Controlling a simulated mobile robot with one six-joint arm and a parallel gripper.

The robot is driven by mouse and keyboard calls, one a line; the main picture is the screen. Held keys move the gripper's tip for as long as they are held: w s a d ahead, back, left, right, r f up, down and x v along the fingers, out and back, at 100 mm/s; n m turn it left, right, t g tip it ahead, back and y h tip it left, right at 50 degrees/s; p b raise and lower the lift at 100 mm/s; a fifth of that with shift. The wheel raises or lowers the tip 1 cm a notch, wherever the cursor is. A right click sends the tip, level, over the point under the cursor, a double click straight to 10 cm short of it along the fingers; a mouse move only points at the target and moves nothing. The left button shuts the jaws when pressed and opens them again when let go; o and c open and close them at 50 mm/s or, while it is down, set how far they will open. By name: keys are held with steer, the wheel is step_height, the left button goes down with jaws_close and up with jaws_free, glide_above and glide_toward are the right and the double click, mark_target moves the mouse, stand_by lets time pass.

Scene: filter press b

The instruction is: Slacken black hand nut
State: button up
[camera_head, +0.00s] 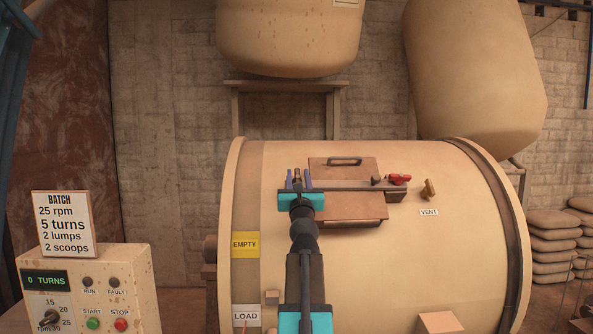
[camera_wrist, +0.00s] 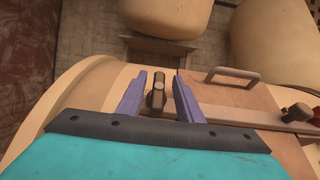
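A dark hand nut (camera_wrist: 156,93) stands upright between my gripper's two purple fingers in the wrist view, near the left end of a flat bar (camera_wrist: 240,114). In the head view its dark top (camera_head: 297,174) shows between the fingers. My gripper (camera_wrist: 161,92) is open around it, with a gap visible on each side; I see no finger touching it. The gripper also shows in the head view (camera_head: 298,180). The nut's lower part is partly hidden by the gripper. The bar (camera_head: 350,184) lies across a brown hatch cover (camera_head: 350,206) on the big cream drum (camera_head: 450,250).
A dark knob (camera_head: 376,180) and a red handle (camera_head: 399,179) sit at the bar's right end. A brass-brown vent fitting (camera_head: 428,189) is further right. The hatch has a loop handle (camera_head: 345,161). A control box (camera_head: 130,262) reading 0 TURNS stands at lower left.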

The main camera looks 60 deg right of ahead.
mark_target(297, 168)
steer(key=shift+x, duration=2.4)
